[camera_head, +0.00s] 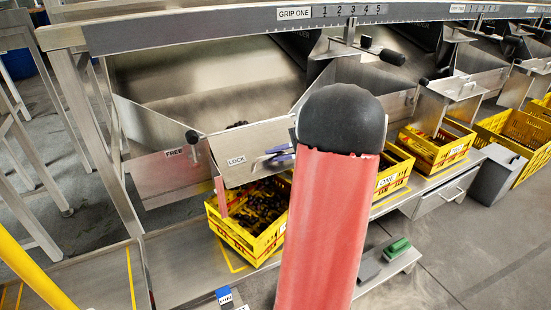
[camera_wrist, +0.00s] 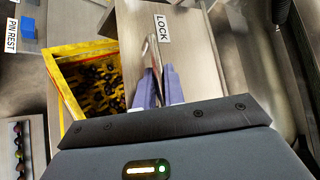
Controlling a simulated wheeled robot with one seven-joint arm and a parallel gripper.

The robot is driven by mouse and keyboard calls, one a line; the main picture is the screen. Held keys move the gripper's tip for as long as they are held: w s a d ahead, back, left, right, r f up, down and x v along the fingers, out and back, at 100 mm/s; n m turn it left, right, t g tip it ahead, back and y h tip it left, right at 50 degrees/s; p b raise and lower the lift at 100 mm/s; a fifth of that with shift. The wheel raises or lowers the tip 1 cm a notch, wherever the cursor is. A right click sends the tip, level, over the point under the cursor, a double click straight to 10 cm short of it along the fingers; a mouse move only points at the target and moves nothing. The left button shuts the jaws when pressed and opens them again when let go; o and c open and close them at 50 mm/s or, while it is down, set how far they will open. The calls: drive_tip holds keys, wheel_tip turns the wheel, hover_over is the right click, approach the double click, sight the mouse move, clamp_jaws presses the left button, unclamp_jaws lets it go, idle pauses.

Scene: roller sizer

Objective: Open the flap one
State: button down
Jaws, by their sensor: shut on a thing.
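A metal flap plate with a LOCK label (camera_head: 232,172) slopes over a yellow crate at the left chute. Its LOCK plate also fills the upper middle of the wrist view (camera_wrist: 185,75). My gripper (camera_head: 280,155) is at the plate's right end, partly hidden by my arm in the head view. In the wrist view its bluish fingers (camera_wrist: 158,86) are shut on a thin metal handle (camera_wrist: 151,52) beside the LOCK label. How the handle joins the plate is unclear. A number on this flap is not visible.
The yellow crate (camera_head: 235,236) below holds small dark items. A black-knobbed lever (camera_head: 192,137) stands by the FREE label (camera_head: 173,153). The crate labelled ONE (camera_head: 386,182) is to the right. A numbered rail (camera_head: 240,22) crosses above. A green block (camera_head: 397,247) lies low on a ledge.

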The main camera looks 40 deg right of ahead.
drive_tip(key=shift+w+r, duration=0.1)
drive_tip(key=shift+r, duration=0.65)
drive_tip(key=c, duration=1.8)
unclamp_jaws()
drive_tip(key=shift+o, duration=0.2)
drive_tip(key=v, duration=0.7)
drive_tip(key=shift+s+d, duration=0.25)
drive_tip(key=shift+a+r, duration=0.1)
